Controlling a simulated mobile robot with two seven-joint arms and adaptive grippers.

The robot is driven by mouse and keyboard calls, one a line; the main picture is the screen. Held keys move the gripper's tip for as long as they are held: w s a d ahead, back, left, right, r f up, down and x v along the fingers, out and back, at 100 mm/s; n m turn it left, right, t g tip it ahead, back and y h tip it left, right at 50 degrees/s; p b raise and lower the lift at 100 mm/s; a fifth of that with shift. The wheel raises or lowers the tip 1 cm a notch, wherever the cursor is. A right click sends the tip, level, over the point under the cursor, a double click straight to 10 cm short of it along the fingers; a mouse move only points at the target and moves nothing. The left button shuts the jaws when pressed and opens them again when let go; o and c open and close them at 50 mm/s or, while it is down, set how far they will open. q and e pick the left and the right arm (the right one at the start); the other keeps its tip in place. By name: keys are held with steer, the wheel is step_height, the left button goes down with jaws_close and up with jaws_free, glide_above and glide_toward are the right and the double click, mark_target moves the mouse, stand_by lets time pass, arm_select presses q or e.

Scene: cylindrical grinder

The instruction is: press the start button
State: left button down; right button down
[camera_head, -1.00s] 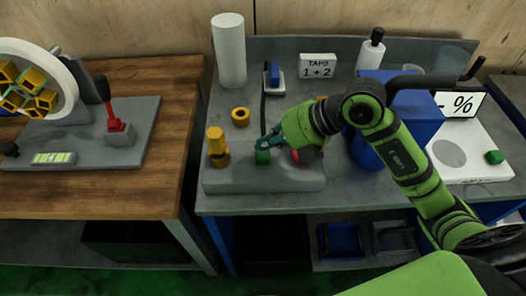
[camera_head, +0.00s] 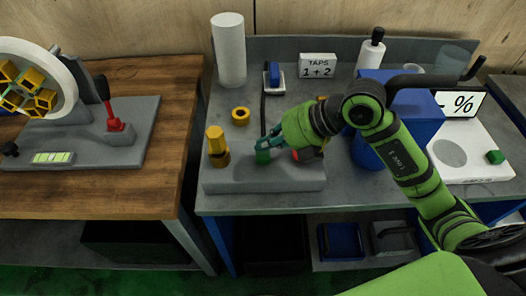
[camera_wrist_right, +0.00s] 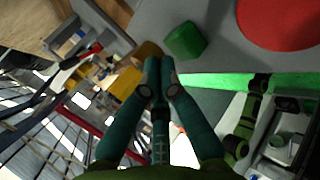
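The green button (camera_head: 263,157) stands on the front face-side of a grey control box (camera_head: 235,180) on the right-hand bench. In the right wrist view it is a green block (camera_wrist_right: 184,40) just beyond my fingertips. The red button (camera_head: 308,153) is to its right, partly behind my gripper; it also shows large in the wrist view (camera_wrist_right: 282,18). My right gripper (camera_head: 264,143) has its teal fingers right at the green button's top in the head view. In the wrist view (camera_wrist_right: 159,66) the fingertips are together, with nothing between them. Contact with the button cannot be told. My left gripper is not in view.
A yellow-orange post (camera_head: 216,145) stands on the box's left end. A yellow ring (camera_head: 241,116) lies behind it. A blue container (camera_head: 412,115) stands behind my right arm. A white scale (camera_head: 470,150) is at the right. A wooden table (camera_head: 130,190) holds a wheel fixture.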

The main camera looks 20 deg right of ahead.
mark_target(267, 154)
steer(key=shift+f, duration=0.25)
steer(key=shift+f+b, duration=0.5)
steer(key=shift+f, duration=0.1)
stand_by(0.6)
stand_by(0.3)
steer(key=shift+r+p, duration=0.9)
steer(key=shift+r, duration=0.15)
step_height(267, 154, up, 5)
steer(key=p, duration=0.4)
steer(key=shift+f, duration=0.1)
stand_by(0.5)
